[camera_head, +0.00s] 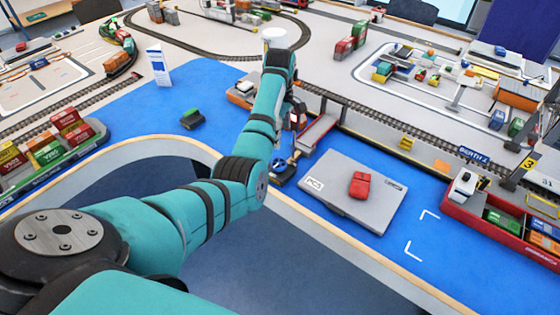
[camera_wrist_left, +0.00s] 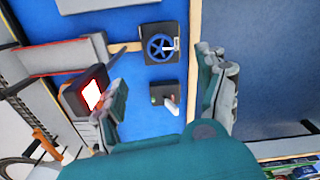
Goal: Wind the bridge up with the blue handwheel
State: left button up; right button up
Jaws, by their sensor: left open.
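The blue handwheel (camera_head: 278,164) sits on a dark base by the inner edge of the blue table, just beyond my left arm. In the left wrist view the handwheel (camera_wrist_left: 160,47) shows whole, with a pale knob. My left gripper (camera_wrist_left: 163,98) is open and empty, its fingers wide apart. The handwheel lies ahead, between the finger lines in the picture, apart from both. In the head view the arm mostly hides the gripper. The bridge (camera_head: 318,132), a grey ramp with red edges, stands behind the handwheel; it also shows in the wrist view (camera_wrist_left: 58,56).
A dark box with a pale lever (camera_wrist_left: 165,96) lies between my fingers in the wrist view. A red-and-black box with a lit face (camera_wrist_left: 86,92) is close to the left finger. A grey plate (camera_head: 335,195) with a red block (camera_head: 360,185) lies right of the handwheel.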

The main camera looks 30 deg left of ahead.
aim_at(280, 163)
pick_arm(q)
notch_tip(280, 163, down, 13)
jog(key=shift+r, duration=0.15)
jog(key=c, duration=1.2)
